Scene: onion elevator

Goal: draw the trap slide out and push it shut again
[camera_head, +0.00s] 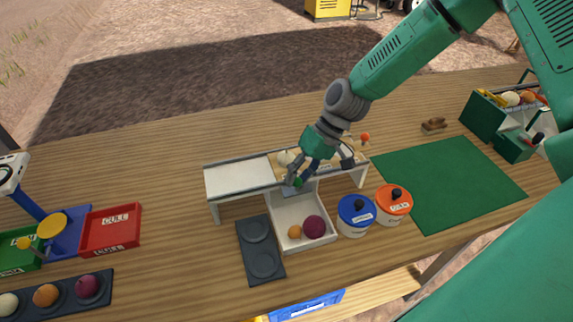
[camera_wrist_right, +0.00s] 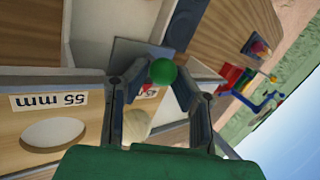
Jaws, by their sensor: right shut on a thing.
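The elevator bench (camera_head: 235,181) is a low raised deck with a white belt on its left half and a wooden right half. My right gripper (camera_head: 297,180) is at its front edge, shut on the green knob of the trap slide. In the right wrist view the green knob (camera_wrist_right: 163,72) sits between the fingertips. A grey plate, seemingly the slide (camera_wrist_right: 128,52), shows beside the knob and sticks out past the deck edge. How far it is drawn is hard to tell. My left gripper is not in view.
A white bin (camera_head: 280,218) below holds an orange and a purple onion. Blue (camera_head: 356,222) and orange-lidded (camera_head: 394,208) tubs stand right of it. A pale onion (camera_wrist_right: 137,122) lies on the deck. A dark tray (camera_head: 260,248) stands in front; a green mat (camera_head: 440,185) lies right.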

